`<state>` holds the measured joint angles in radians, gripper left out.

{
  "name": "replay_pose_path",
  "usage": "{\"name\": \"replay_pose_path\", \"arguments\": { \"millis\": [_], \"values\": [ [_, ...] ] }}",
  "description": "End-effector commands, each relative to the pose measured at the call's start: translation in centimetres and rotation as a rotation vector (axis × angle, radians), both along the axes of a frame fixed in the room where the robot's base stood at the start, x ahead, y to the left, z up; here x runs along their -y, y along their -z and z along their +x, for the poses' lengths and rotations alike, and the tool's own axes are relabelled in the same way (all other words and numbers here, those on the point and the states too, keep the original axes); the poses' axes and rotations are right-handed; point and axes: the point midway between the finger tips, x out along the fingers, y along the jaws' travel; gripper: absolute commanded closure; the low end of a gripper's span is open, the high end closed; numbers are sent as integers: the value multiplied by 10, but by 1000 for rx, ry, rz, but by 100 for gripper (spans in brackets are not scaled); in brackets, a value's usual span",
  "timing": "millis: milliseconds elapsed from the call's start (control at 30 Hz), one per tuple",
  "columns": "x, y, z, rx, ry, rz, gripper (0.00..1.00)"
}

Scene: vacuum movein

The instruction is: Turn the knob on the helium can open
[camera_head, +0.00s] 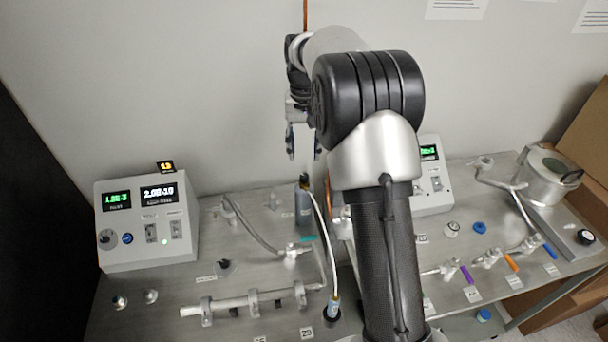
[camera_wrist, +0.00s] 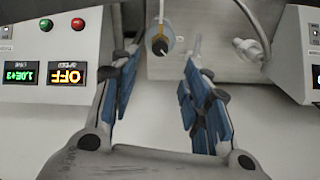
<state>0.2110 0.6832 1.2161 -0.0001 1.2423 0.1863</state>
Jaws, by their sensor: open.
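The helium can appears to be the slim grey cylinder (camera_head: 304,207) standing at the back of the bench in the head view. A small fitting with a gold part is on its top, and a white tube runs from it. In the wrist view the can top (camera_wrist: 160,40) lies just beyond my fingertips, roughly midway between them. The knob itself is too small to make out clearly. My gripper (camera_head: 303,145) is open and empty, pointing down above the can, apart from it. Its blue-padded fingers (camera_wrist: 160,66) are spread wide in the wrist view.
A control box (camera_head: 150,222) with lit displays stands left, and another (camera_head: 432,178) stands right, partly behind my arm. Metal pipes (camera_head: 250,302) and a curved hose (camera_head: 252,228) lie near the can. Valves with coloured handles (camera_head: 512,263) are at the right.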

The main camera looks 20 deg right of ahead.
Motion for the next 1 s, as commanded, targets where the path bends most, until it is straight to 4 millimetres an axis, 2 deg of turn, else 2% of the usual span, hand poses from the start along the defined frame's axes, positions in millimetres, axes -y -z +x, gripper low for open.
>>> {"name": "replay_pose_path", "arguments": {
  "millis": [33,200,400,600,867,1000],
  "values": [
    [0,15,-1,-5,0,1,57],
    [0,50,-1,-3,0,0,57],
    [0,80,0,-2,0,1,57],
    [0,92,0,0,0,0,57],
    [0,92,0,0,0,0,57],
    [0,92,0,0,0,0,66]
  ]
}}
